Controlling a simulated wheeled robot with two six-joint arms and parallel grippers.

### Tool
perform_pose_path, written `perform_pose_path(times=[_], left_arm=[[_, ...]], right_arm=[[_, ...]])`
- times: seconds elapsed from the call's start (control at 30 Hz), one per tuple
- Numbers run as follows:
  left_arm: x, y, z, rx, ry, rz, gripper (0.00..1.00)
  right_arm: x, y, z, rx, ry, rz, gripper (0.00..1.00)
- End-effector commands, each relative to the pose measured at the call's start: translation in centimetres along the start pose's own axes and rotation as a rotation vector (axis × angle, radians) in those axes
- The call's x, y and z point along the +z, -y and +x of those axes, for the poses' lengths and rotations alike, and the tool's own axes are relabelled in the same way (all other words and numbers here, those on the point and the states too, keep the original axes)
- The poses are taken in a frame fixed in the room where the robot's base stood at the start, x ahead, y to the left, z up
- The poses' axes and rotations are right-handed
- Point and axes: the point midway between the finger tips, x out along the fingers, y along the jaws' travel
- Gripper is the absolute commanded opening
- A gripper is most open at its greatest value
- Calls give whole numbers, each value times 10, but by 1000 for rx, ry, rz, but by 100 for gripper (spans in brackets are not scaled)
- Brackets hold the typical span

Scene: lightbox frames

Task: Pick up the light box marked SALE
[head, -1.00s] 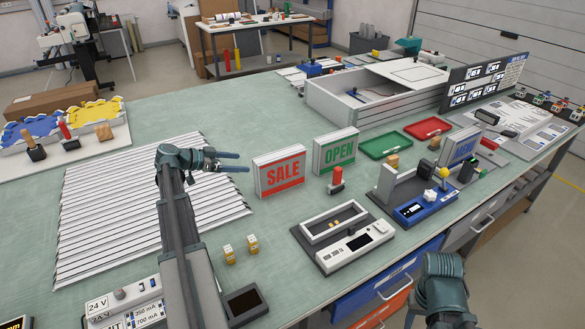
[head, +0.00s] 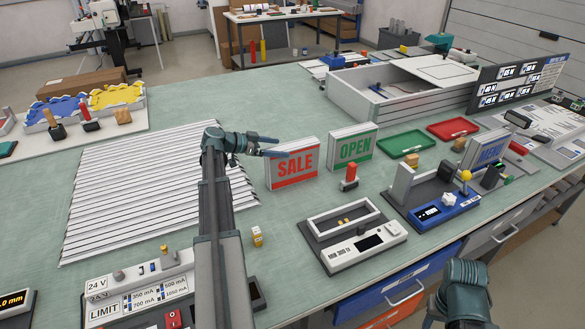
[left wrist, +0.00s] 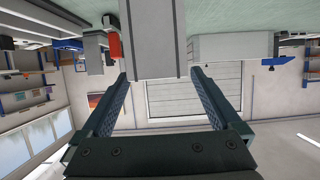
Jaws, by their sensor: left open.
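The SALE light box (head: 294,170), white with red letters, stands upright on the green bench. My left gripper (head: 281,147) is open at its left end, fingers pointing right. In the left wrist view, the grey narrow end of the SALE box (left wrist: 152,40) lies between and beyond the two finger tips (left wrist: 160,78). I cannot tell whether the fingers touch it. The OPEN light box (head: 353,149), with green letters, stands just right of it. A third box with blue letters (head: 486,150) stands further right. My right gripper's fingers are not visible.
A red-topped part (head: 349,178) stands in front of the OPEN box. A grey tester (head: 352,236) is nearer the front edge. A ribbed white panel (head: 140,190) lies left. Green (head: 406,143) and red (head: 452,128) trays lie behind right. Bare bench surrounds the SALE box's front.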

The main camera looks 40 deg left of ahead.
Motion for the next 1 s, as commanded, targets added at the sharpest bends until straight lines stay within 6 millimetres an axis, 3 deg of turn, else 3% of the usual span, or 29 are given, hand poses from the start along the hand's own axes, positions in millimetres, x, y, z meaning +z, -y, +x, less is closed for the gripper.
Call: perform_pose_path(times=[0.43,0.77,1.0], left_arm=[[-1,0,18,1,0,1,98],[-3,1,62,2,0,0,98],[-5,0,63,0,0,0,98]], right_arm=[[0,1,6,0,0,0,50],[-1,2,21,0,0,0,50],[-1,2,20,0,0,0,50]])
